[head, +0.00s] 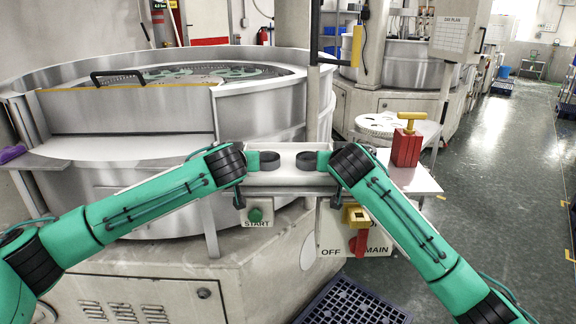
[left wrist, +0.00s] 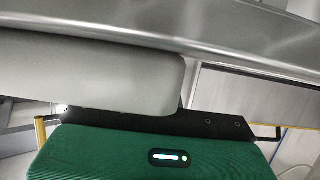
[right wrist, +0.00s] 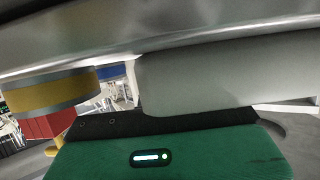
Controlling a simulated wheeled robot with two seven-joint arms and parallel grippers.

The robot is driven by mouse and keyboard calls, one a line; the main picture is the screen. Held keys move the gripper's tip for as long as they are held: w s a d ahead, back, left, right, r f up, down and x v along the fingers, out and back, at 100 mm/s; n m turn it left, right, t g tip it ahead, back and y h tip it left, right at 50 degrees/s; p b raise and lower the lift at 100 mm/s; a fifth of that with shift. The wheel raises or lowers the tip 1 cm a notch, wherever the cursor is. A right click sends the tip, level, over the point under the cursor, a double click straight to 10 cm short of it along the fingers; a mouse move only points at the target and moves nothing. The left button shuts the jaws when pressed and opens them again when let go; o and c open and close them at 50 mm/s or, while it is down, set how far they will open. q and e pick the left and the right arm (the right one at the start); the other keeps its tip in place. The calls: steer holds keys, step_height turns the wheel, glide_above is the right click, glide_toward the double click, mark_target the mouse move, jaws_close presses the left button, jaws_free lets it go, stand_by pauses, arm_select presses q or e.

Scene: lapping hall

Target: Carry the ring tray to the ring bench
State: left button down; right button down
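The wrist views show green housings and pale rounded parts close up, with no clear finger gap. I cannot tell which surface is the ring bench.
A panel with a green START button (head: 255,215) and a red-and-yellow MAIN switch (head: 357,216) sits below the tray. A dark blue crate or grid (head: 352,303) lies in front. The floor (head: 500,180) at right is open.

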arm_select(q)
steer(key=shift+r, duration=0.2)
arm_select(e)
steer(key=shift+r, duration=0.2)
